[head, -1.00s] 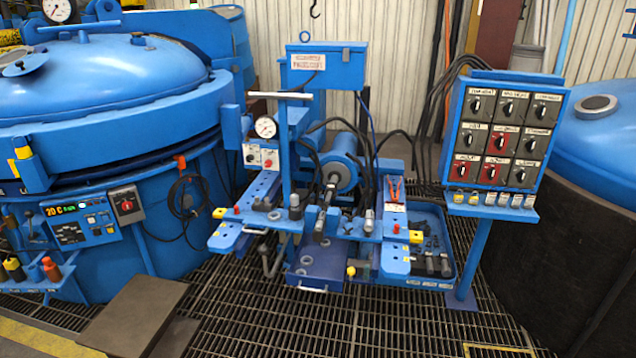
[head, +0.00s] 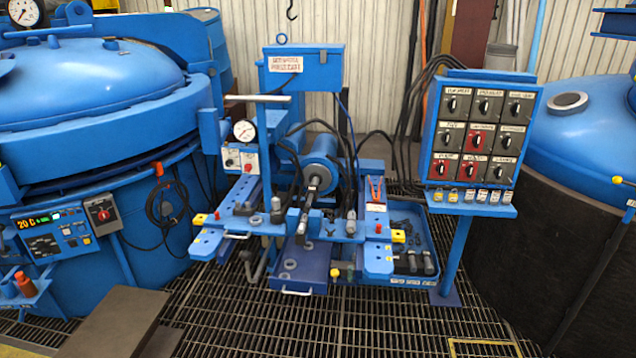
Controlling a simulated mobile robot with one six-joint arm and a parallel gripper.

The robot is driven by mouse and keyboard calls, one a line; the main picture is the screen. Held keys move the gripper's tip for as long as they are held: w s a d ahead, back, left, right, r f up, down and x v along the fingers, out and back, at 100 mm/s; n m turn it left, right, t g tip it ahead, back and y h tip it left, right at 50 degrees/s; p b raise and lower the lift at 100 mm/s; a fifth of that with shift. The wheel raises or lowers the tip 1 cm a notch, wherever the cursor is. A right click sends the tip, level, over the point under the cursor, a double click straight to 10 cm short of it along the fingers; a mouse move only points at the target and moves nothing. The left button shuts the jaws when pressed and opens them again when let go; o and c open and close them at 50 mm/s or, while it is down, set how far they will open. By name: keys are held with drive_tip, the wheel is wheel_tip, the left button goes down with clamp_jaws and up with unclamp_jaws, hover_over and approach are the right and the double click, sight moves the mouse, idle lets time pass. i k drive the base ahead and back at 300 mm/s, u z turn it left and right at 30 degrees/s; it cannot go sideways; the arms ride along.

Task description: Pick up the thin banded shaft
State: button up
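I cannot tell for certain which part is the thin banded shaft. A slim dark rod with lighter sections (head: 308,202) points forward from the blue cylinder (head: 320,165) on the blue workbench. Several short dark cylindrical parts (head: 412,262) are in the blue tray (head: 434,240) at the bench's right. Small grey upright parts (head: 276,210) stand on the bench's front bar. At this distance no bands can be made out clearly on the small parts. My gripper is not in view.
A large blue furnace (head: 100,90) with a control panel stands at left. A switch panel (head: 482,130) on a post stands right of the bench. A dark flat-topped block (head: 115,320) is in the left foreground. The grated floor (head: 370,325) before the bench is clear.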

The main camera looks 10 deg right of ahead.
sight(301, 229)
drive_tip(key=i, duration=0.95)
drive_tip(key=u, duration=0.05)
